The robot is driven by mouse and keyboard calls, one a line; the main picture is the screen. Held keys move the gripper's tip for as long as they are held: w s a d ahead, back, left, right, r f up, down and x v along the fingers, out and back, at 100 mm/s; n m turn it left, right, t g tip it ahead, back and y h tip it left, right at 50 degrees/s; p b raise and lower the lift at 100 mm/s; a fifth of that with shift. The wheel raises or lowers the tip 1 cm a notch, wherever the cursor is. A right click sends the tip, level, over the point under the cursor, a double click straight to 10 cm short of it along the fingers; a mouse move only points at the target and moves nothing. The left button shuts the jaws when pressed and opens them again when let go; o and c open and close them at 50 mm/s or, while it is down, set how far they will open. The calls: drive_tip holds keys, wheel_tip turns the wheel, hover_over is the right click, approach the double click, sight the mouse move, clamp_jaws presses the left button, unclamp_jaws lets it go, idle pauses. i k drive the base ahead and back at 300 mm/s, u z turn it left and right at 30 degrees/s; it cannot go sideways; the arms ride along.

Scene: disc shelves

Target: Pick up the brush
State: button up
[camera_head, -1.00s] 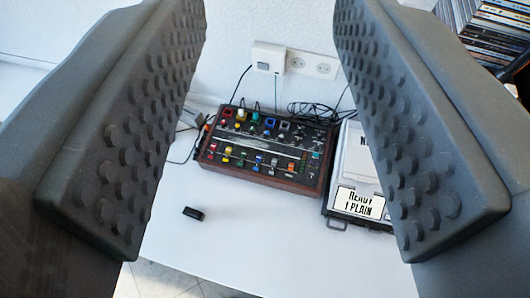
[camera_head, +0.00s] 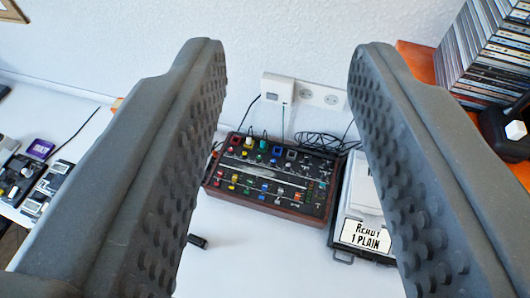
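A small black block (camera_head: 197,241) lies on the white table, just right of the left finger's pad in the picture. It may be the brush, but it is too small to tell and no bristles show. My gripper (camera_head: 288,62) is open, with a studded dark grey finger on each side of the view and nothing between the pads. The block is apart from the gripper, and the left finger hides the table beside it.
A mixer (camera_head: 270,184) with coloured knobs stands near the wall. A device with a "READY 1 PLAIN" label (camera_head: 367,237) is right of it. Disc cases (camera_head: 490,50) are stacked at upper right. Small devices (camera_head: 30,178) lie at left. White table (camera_head: 255,265) is clear in front.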

sight(200, 243)
drive_tip(key=k, duration=1.2)
drive_tip(key=u, duration=0.25)
drive_tip(key=i, duration=0.55)
drive_tip(key=u, duration=0.25)
